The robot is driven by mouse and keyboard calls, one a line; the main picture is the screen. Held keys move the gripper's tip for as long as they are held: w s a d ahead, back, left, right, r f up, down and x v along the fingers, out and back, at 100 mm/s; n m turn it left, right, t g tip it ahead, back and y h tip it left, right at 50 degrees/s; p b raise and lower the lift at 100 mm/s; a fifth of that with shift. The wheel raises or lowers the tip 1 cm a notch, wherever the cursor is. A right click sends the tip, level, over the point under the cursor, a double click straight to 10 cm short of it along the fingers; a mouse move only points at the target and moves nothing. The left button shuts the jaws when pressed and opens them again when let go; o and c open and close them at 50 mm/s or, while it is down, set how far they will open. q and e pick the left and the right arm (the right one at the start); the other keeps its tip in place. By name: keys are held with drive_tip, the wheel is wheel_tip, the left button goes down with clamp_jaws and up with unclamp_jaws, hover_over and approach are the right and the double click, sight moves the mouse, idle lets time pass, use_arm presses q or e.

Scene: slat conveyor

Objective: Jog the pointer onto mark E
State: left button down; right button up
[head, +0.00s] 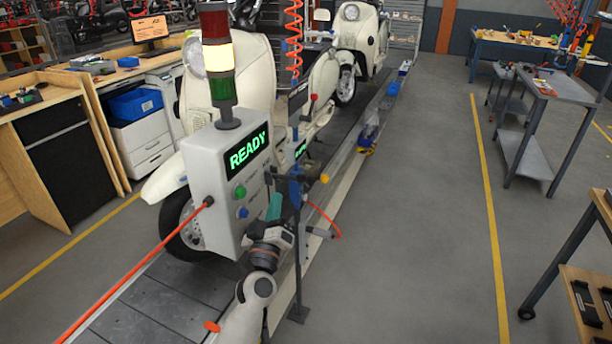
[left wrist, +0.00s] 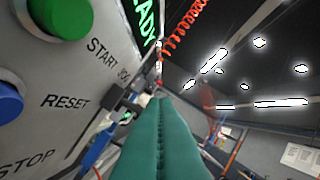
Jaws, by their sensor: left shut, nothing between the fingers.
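The light grey control box (head: 212,185) stands over the conveyor, with a lit display reading READY (head: 248,150). On its face are a green button (head: 240,191) and a blue button (head: 243,212). The left wrist view shows the green button (left wrist: 62,14) and blue button (left wrist: 8,102) close up, with lettering START, RESET, STOP and a partly covered word like JOG. My left gripper (head: 274,206) has teal fingers, which also show in the left wrist view (left wrist: 160,125); they are shut, empty, and just right of the box face. I cannot make out the pointer or mark E.
A stack light (head: 217,60) with its middle section lit tops the box. An orange cord (head: 130,270) runs to the box's left side. A blue post (head: 295,190) stands near my gripper. Cream scooters (head: 350,40) line the conveyor (head: 135,305).

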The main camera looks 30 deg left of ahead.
use_arm(q)
drive_tip(key=shift+r, duration=0.6)
wheel_tip(320, 180, up, 4)
drive_tip(key=p, duration=0.2)
hover_over(292, 179)
drive_tip(key=s+a, duration=0.1)
drive_tip(key=s, duration=0.2)
drive_tip(key=shift+w+d+f, duration=0.15)
drive_tip(key=shift+d+f, duration=0.2)
drive_tip(key=shift+f, duration=0.3)
drive_tip(key=shift+w+d+f, duration=0.2)
drive_tip(key=shift+d+f, duration=0.2)
drive_tip(key=shift+f, duration=0.25)
drive_tip(key=shift+w+d+f, duration=0.15)
drive_tip(key=shift+d+f, duration=0.2)
drive_tip(key=shift+f, duration=0.3)
